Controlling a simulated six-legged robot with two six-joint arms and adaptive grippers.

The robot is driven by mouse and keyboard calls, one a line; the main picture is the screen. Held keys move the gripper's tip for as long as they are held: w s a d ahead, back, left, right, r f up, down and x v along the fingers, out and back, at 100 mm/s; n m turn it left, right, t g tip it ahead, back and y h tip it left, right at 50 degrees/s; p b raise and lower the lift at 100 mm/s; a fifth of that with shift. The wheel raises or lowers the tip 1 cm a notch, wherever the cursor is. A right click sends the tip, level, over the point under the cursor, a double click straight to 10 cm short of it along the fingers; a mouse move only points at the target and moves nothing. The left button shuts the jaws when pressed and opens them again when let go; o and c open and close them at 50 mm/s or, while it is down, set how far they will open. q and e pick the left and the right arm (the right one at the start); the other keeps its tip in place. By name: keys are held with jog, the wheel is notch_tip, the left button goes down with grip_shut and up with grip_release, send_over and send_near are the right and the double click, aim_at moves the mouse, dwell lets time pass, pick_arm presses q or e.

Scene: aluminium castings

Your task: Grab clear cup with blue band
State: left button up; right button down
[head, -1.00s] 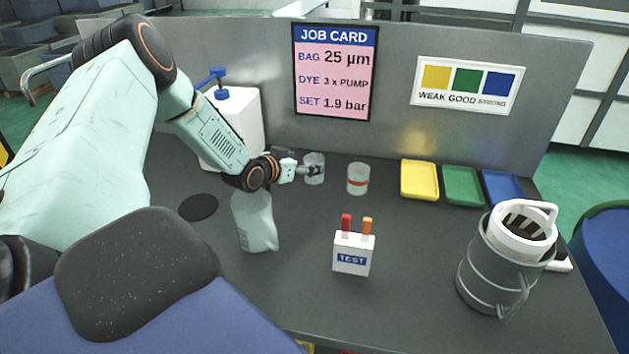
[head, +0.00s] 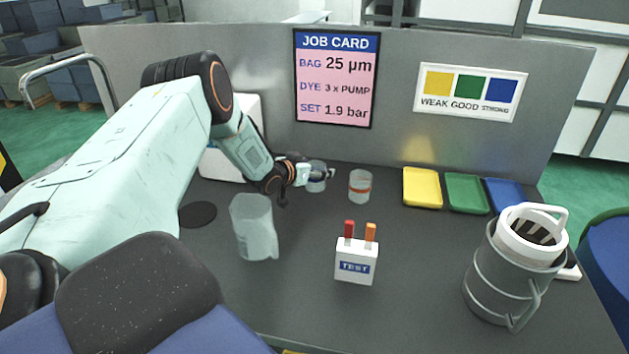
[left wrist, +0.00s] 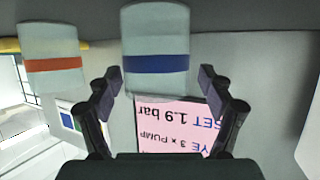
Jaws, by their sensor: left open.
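The clear cup with the blue band (head: 316,185) stands upright on the grey bench, partly covered by my left gripper (head: 318,173) in the head view. In the left wrist view the cup (left wrist: 155,20) appears upside down, with its blue band between and slightly beyond the fingertips. My left gripper (left wrist: 160,80) is open, its fingers on either side of the cup's near end. I see no clear contact with the cup. My right gripper is in neither view.
A clear cup with an orange-red band (head: 360,187) stands close to the right. A translucent container (head: 254,230), TEST box (head: 356,262) and black disc (head: 198,214) are nearer. A white bottle (head: 220,166) is partly behind my arm; yellow (head: 422,188) and green (head: 466,193) trays lie right.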

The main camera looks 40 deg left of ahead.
pick_arm(q)
jog(key=shift+s+d+r, duration=0.1)
jog(key=shift+d+r, duration=0.2)
jog(key=c, duration=0.5)
jog(key=shift+a+f, duration=0.15)
jog(key=shift+a, duration=0.05)
jog(key=c, duration=0.5)
jog(key=shift+c, duration=0.2)
jog(key=shift+d, duration=0.15)
